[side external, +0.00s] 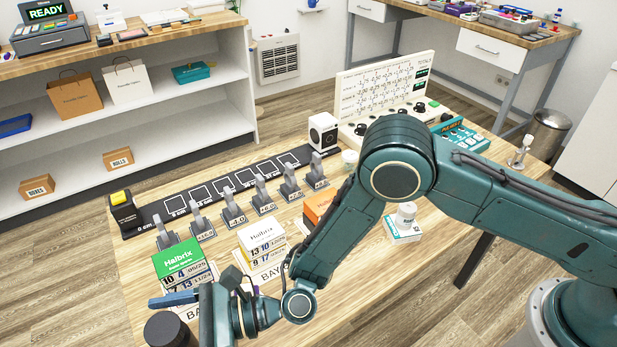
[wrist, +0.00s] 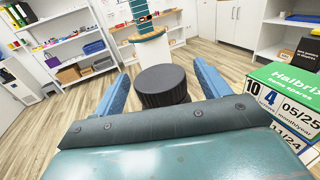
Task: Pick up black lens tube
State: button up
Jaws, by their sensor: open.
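The black lens tube (side external: 166,329) is a short dark cylinder at the bottom left of the side view, partly cut off by the frame edge. In the wrist view the tube (wrist: 162,87) stands between the two blue fingers, with a gap on each side. My gripper (wrist: 161,72) is open and holds nothing. In the side view my gripper (side external: 172,306) is low at the near left end of the table, close to the tube. One blue finger shows clearly there; the other is hard to make out. The tube's lower part is hidden.
A green-and-white Halbrix box stack (side external: 179,259) stands close by; it also shows at the right of the wrist view (wrist: 286,92). A white Halbrix stack (side external: 262,238) and an orange box (side external: 318,209) stand further along. Several grey holders line the black scale rail (side external: 150,214).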

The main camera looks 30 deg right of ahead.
jog(key=shift+w+a, duration=0.1)
jog(key=shift+a, duration=0.3)
dwell(0.3)
jog(key=c, duration=1.5)
jog(key=shift+o, duration=0.2)
jog(key=shift+r, duration=0.25)
notch_tip(320, 180, up, 20)
jog(key=shift+f, duration=0.2)
jog(key=shift+w, duration=0.1)
